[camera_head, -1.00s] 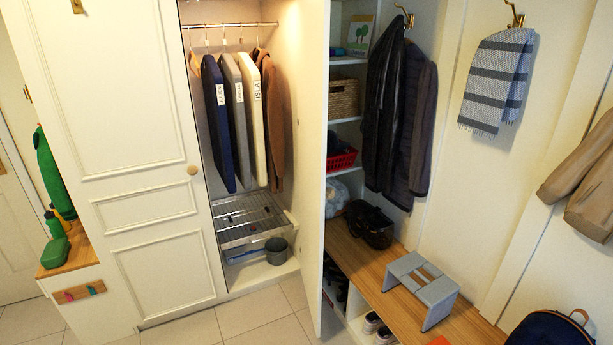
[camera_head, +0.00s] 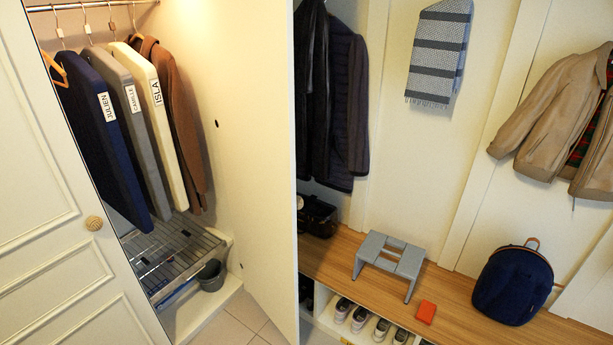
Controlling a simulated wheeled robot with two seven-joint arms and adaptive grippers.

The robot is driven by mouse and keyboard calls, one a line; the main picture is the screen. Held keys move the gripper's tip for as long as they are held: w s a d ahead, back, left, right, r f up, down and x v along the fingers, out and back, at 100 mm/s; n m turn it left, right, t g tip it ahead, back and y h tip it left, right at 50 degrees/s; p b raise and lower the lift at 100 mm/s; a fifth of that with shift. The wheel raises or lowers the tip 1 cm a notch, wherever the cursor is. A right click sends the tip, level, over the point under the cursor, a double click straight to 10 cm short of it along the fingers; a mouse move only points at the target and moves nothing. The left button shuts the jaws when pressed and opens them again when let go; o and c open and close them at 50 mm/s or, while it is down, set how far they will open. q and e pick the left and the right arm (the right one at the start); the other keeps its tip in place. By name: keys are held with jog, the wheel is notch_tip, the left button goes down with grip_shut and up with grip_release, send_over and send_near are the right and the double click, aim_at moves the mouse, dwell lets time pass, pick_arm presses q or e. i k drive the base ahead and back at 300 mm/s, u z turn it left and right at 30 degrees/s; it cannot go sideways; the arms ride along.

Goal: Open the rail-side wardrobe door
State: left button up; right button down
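The wardrobe stands at the left of the head view. One white door (camera_head: 265,130) stands swung open toward me, and its edge runs down the middle of the picture. The other white panelled door (camera_head: 45,200), with a round wooden knob (camera_head: 94,223), is at the left and looks shut. Between them the lit interior shows a metal rail (camera_head: 80,6) with labelled garment bags (camera_head: 98,130) and a brown coat (camera_head: 175,120) hanging from it. Neither of my grippers is in view.
A wooden bench (camera_head: 460,285) runs along the right, with a grey step stool (camera_head: 390,258), a red item (camera_head: 426,311) and a navy backpack (camera_head: 512,285) on it. Shoes (camera_head: 360,318) sit below. A wire rack (camera_head: 165,255) and a grey pot (camera_head: 211,275) are inside the wardrobe.

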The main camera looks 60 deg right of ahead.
aim_at(248, 45)
jog(key=z, duration=1)
jog(key=i, duration=0.95)
jog(key=z, duration=1.1)
